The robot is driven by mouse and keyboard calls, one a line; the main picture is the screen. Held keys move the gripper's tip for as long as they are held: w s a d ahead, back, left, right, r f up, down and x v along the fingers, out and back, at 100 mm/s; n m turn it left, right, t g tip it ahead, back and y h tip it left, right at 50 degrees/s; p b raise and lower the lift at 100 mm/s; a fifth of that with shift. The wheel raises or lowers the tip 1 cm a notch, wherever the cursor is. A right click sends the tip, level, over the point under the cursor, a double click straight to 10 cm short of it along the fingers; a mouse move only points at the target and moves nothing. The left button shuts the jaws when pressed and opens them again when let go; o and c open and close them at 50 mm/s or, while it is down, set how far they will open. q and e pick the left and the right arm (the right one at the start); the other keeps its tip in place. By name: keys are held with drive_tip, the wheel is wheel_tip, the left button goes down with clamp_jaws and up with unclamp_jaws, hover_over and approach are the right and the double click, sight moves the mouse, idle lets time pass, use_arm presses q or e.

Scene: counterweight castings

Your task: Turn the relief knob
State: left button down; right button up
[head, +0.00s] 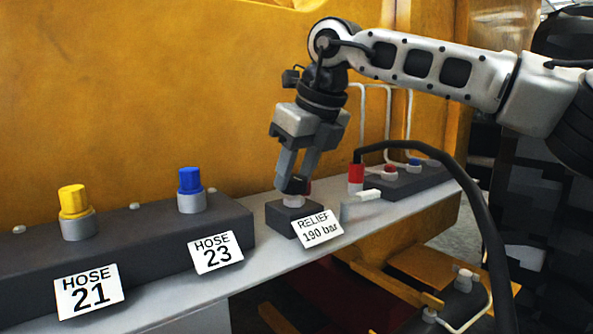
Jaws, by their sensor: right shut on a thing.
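The relief knob (294,201) stands on a small dark block (280,219) on the grey shelf. A white label (318,228) on the block's front reads "RELIEF 190 bar". My right gripper (294,186) points down from above and is shut on the relief knob. How far the knob is turned cannot be told. My left gripper is not in view.
On the left, a dark manifold (140,236) bears yellow (74,201) and blue (190,181) caps, labelled hose 21 and hose 23. A red fitting (356,174) with a black hose (470,195) stands right of the block. An orange wall (150,90) rises behind.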

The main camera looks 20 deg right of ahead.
drive_tip(key=shift+f+m+h+b, duration=0.1)
drive_tip(key=shift+m+h+b, duration=0.35)
drive_tip(key=shift+m, duration=0.65)
drive_tip(key=m+h, duration=0.1)
drive_tip(key=m, duration=0.1)
drive_tip(key=shift+a+m+t, duration=0.15)
drive_tip(key=shift+m+t, duration=0.15)
drive_tip(key=m+h, duration=0.2)
drive_tip(key=m, duration=0.3)
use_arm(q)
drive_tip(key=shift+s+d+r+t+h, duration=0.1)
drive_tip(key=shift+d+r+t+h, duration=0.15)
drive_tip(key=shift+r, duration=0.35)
use_arm(e)
drive_tip(key=shift+a+m, duration=0.1)
drive_tip(key=shift+m, duration=0.3)
drive_tip(key=shift+m+g, duration=0.3)
drive_tip(key=shift+g, duration=0.1)
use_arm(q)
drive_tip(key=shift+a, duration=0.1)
use_arm(e)
drive_tip(key=o, duration=1)
